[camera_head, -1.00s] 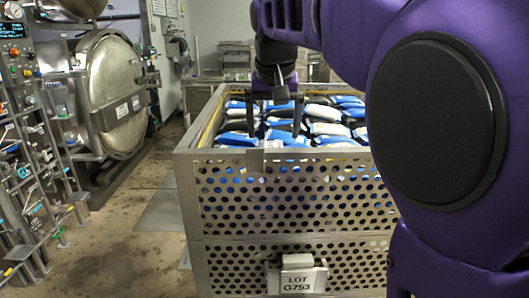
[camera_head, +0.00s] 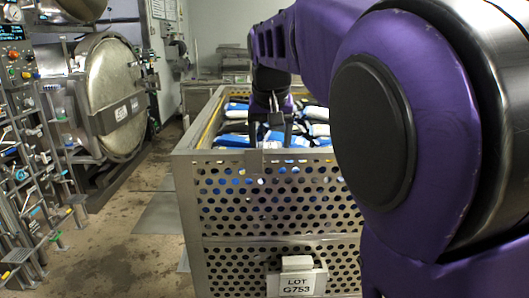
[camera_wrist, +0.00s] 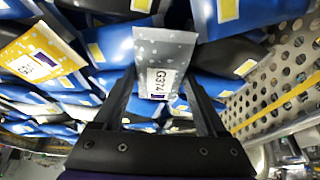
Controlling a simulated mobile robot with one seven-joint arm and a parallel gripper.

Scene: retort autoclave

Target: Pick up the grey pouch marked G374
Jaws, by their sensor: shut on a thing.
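The grey pouch marked G374 (camera_wrist: 165,52) shows in the wrist view, pale grey with light speckles and a white label that reads G374. My gripper (camera_wrist: 160,95) is shut on its lower, labelled end, with one finger on each side. In the head view my gripper (camera_head: 270,135) reaches down into the perforated metal crate (camera_head: 270,195), just behind its front wall. The grey pouch cannot be made out in the head view.
Blue and black pouches (camera_wrist: 235,60) crowd around the grey one, and a yellow-orange pouch (camera_wrist: 40,55) lies at the left. The crate's perforated wall (camera_wrist: 285,75) stands close on the right in the wrist view. A round autoclave door (camera_head: 115,95) stands left of the crate.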

